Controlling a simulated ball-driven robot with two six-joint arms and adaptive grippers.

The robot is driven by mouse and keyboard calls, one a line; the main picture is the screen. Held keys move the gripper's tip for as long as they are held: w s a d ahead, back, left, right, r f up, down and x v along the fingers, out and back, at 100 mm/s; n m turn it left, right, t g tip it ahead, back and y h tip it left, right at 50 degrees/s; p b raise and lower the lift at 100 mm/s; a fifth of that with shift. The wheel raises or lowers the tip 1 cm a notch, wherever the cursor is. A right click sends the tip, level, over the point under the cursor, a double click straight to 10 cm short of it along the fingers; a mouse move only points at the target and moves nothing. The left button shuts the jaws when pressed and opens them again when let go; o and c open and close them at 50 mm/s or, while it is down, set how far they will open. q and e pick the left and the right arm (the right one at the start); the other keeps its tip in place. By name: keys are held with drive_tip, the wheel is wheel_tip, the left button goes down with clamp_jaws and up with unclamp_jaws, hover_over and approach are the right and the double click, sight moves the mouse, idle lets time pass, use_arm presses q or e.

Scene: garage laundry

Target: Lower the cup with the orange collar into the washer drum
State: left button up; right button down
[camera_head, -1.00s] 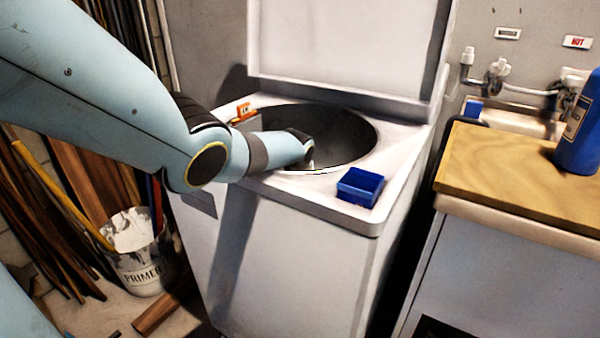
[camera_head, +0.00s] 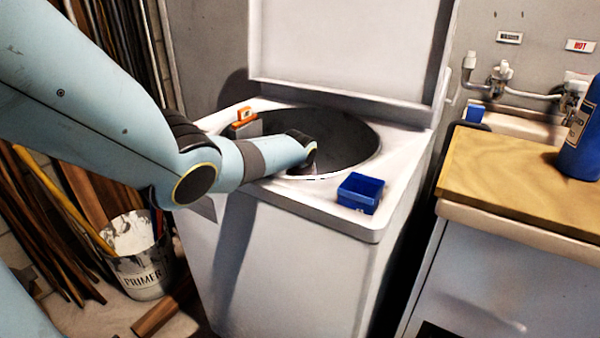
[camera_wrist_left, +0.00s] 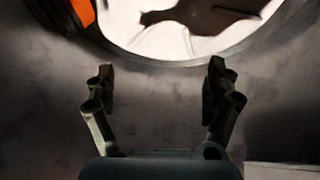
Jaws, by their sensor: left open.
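The washer (camera_head: 285,255) stands with its lid up and its round drum (camera_head: 350,145) open at the top. My left arm reaches over the front left rim, and its gripper end is down in the drum, with the fingers hidden in the head view. In the left wrist view my left gripper (camera_wrist_left: 160,82) is open, with nothing between its fingers and the grey drum wall behind. An orange piece (camera_head: 246,113) on a grey part sits at the drum's back left rim. An orange patch (camera_wrist_left: 82,12) shows in the wrist view. I cannot make out a cup for certain. My right gripper is out of view.
A blue open box (camera_head: 359,194) sits on the washer's front right top. A wooden counter (camera_head: 500,165) with a blue bottle (camera_head: 582,135) stands at the right. A primer bucket (camera_head: 142,275) and wooden boards stand on the left floor.

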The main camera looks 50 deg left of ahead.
use_arm(q)
drive_tip(key=shift+g, duration=0.3)
drive_tip(key=s+f, duration=0.1)
drive_tip(key=d+f, duration=0.1)
drive_tip(key=s+f, duration=0.1)
drive_tip(key=shift+s+d, duration=0.3)
drive_tip(key=shift+s, duration=0.05)
wheel_tip(320, 180, up, 9)
drive_tip(key=shift+s, duration=0.25)
drive_tip(key=shift+r, duration=0.1)
